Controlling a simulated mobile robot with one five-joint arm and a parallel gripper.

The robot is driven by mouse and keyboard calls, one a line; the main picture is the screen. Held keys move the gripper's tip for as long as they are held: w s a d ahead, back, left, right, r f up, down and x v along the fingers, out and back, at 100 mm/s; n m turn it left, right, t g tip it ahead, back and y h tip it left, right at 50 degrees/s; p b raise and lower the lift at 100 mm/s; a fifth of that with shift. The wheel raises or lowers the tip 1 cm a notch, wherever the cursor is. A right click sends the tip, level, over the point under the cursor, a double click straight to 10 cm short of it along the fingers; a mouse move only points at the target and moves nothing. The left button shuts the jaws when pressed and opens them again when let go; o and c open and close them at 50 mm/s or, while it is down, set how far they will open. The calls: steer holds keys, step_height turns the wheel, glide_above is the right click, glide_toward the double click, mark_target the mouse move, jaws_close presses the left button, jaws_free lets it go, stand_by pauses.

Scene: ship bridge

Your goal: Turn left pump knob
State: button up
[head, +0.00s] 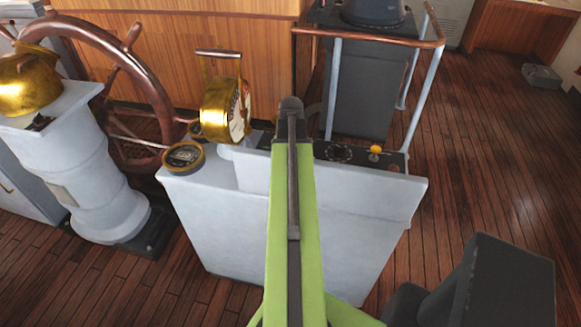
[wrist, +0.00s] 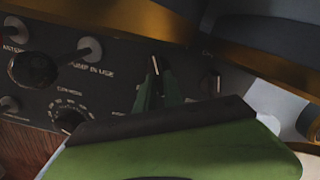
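A dark control panel (wrist: 110,75) with white lettering fills the left of the wrist view; one label reads "PUMP IN USE". My gripper (wrist: 158,80) reaches the panel with its two dark green fingers close together. A small dark knob with a white line (wrist: 155,65) shows between or just behind the fingertips; I cannot tell whether they grip it. A round black knob (wrist: 33,68) stands out at the left. A dial knob (wrist: 68,120) sits lower, partly behind my wrist. In the head view the panel (head: 340,152) tops a white console, and my green arm hides the gripper.
Small pale toggles (wrist: 90,48) stand on the panel. In the head view a brass telegraph (head: 225,108) and a round gauge (head: 184,157) are left of my arm, with a ship's wheel (head: 148,75) farther left. A yellow knob (head: 375,150) is at right.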

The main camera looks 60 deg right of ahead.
jaws_close()
steer(key=m, duration=0.5)
steer(key=shift+s+d+m, duration=0.2)
steer(key=shift+s+m, duration=0.05)
steer(key=shift+m, duration=0.15)
steer(key=m, duration=0.5)
steer(key=shift+s+m, duration=0.25)
steer(key=shift+m, duration=0.45)
steer(key=o, duration=0.6)
jaws_free()
